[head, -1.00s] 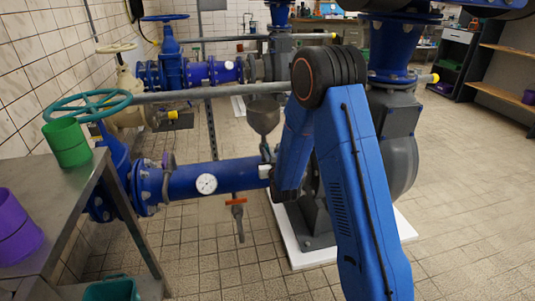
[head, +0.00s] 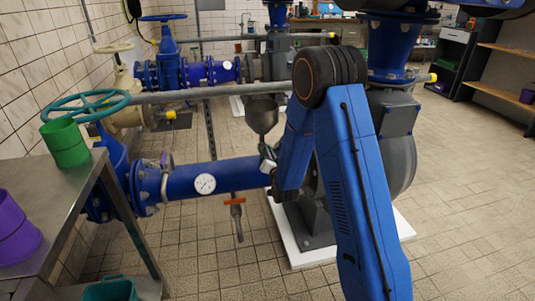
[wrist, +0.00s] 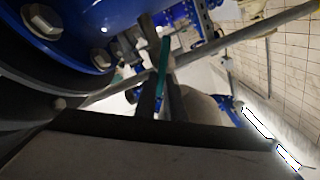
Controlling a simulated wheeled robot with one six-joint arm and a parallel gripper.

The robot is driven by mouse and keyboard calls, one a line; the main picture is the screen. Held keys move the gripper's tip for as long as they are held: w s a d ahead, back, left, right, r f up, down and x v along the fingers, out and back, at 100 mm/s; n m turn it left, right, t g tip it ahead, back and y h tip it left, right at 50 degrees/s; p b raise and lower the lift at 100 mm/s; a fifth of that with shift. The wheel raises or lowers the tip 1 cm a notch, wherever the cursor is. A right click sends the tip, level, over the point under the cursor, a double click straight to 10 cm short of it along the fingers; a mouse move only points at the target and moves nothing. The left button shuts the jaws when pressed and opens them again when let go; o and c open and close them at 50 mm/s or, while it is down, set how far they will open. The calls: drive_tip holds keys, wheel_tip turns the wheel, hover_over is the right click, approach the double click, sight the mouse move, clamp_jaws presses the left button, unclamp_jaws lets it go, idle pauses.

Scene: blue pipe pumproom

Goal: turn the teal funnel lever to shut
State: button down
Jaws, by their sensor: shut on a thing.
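The teal lever (wrist: 163,58) shows in the wrist view as a thin upright strip between the dark fingers of my gripper (wrist: 160,75). My gripper is shut on it. A grey funnel (head: 262,114) hangs above the blue pipe in the head view. In that view my arm's end is beside the pipe, just below the funnel. My blue arm hides most of the gripper there, and I cannot make out the lever.
The blue pipe (head: 225,175) carries a round gauge (head: 205,184). An orange-handled valve (head: 235,201) hangs below it. A teal handwheel (head: 87,105) and a metal table (head: 75,190) with green and purple containers stand at left. A grey pump is close behind my arm. The floor at right is clear.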

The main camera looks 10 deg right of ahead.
drive_tip(key=m, duration=0.4)
drive_tip(key=f+m, duration=0.1)
drive_tip(key=m, duration=0.2)
drive_tip(key=d+f+m, duration=0.1)
drive_tip(key=m, duration=0.3)
drive_tip(key=shift+m, duration=0.3)
drive_tip(key=shift+f, duration=0.1)
idle(0.3)
drive_tip(key=c, duration=1.8)
unclamp_jaws()
drive_tip(key=shift+c, duration=0.2)
drive_tip(key=shift+s, duration=0.1)
